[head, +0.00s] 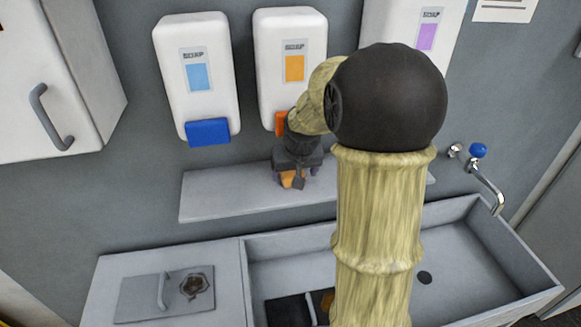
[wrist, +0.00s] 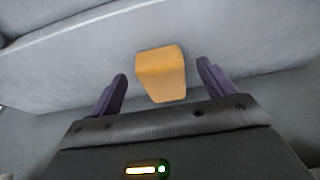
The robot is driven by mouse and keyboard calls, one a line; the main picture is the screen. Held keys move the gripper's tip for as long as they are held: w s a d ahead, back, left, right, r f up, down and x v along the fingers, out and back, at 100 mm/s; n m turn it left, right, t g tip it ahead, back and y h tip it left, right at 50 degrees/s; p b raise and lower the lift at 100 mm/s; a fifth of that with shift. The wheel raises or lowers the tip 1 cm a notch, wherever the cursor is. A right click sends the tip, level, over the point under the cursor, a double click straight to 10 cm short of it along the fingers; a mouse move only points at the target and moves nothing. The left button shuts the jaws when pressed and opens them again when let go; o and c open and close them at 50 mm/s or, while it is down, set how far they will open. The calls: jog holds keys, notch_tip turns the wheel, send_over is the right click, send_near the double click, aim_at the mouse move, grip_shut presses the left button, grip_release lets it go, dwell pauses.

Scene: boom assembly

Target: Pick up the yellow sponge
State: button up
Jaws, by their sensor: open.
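The yellow sponge (wrist: 160,75) is an orange-yellow block in the wrist view, on the grey shelf (wrist: 60,60). In the head view, a small part of the sponge (head: 288,180) shows below my gripper (head: 295,182), and the rest is hidden. In the wrist view my gripper (wrist: 162,68) is open, with one purple finger on each side of the sponge. A gap shows between the sponge and each finger. I cannot tell how far down the fingers reach beside it.
Soap dispensers with blue (head: 198,80), orange (head: 290,35) and purple (head: 425,30) labels hang above the shelf. A sink (head: 455,265) with a blue-knobbed tap (head: 485,180) lies below. A white cabinet (head: 60,90) is at the left. The shelf's left part is bare.

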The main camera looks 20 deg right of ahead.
jog(key=shift+x, duration=1.1)
jog(key=shift+s, duration=0.15)
jog(key=c, duration=1.1)
jog(key=shift+f+b, duration=0.1)
jog(key=shift+b, duration=0.65)
jog(key=s+a+b, duration=0.1)
jog(key=s, duration=0.5)
jog(key=s+a+b, duration=0.1)
jog(key=s+b, duration=0.1)
jog(key=s, duration=0.3)
jog(key=s+a+b, duration=0.1)
jog(key=s+b, duration=0.1)
jog(key=s, duration=0.4)
jog(key=shift+s+a, duration=0.3)
jog(key=shift+s, duration=0.05)
